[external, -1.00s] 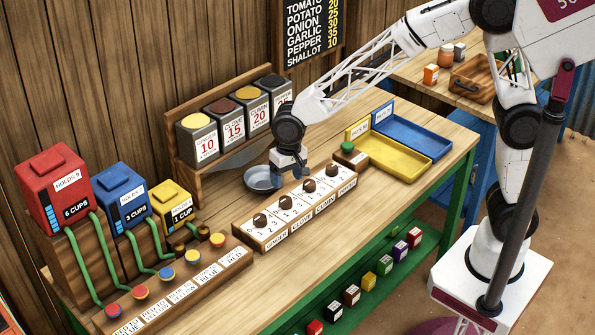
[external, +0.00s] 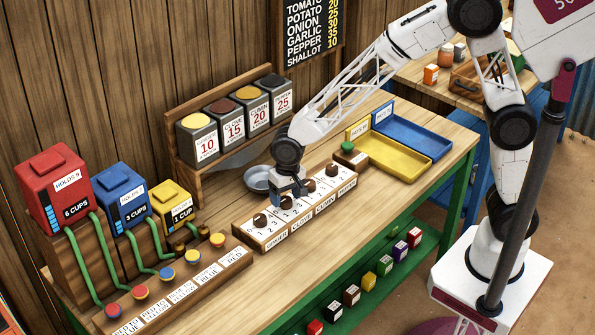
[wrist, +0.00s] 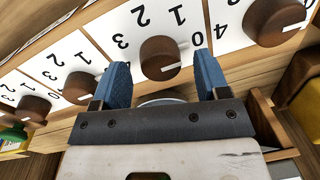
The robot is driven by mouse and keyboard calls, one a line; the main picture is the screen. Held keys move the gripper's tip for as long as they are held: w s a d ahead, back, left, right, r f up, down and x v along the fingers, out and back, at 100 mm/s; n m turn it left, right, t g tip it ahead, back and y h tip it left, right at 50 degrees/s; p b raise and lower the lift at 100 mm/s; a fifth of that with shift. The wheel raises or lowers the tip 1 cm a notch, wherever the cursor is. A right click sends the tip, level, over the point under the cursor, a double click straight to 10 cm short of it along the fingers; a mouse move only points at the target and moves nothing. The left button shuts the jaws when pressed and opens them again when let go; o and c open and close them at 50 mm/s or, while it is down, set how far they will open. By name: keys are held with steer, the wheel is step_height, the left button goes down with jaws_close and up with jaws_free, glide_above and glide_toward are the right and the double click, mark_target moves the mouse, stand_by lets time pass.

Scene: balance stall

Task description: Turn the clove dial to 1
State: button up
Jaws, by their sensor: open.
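The clove dial (wrist: 158,50) is a round brown knob on a white numbered face, second from the left on the dial board in the external view. In the wrist view its white pointer faces right, with 0 the nearest digit. My gripper (wrist: 162,68) is open, its blue fingers on either side of the clove dial with gaps visible; it does not grip it. In the external view my gripper (external: 290,198) is low over the board and largely hides this dial.
The ginger dial (external: 260,219) and cumin dial (external: 310,186) flank it closely; the pepper dial (external: 332,169) is beyond. A metal bowl (external: 255,178) stands close behind the gripper. A green button (external: 347,146) and yellow tray (external: 395,168) are to the right.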

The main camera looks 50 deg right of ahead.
steer(key=shift+f, duration=0.5)
steer(key=c, duration=0.9)
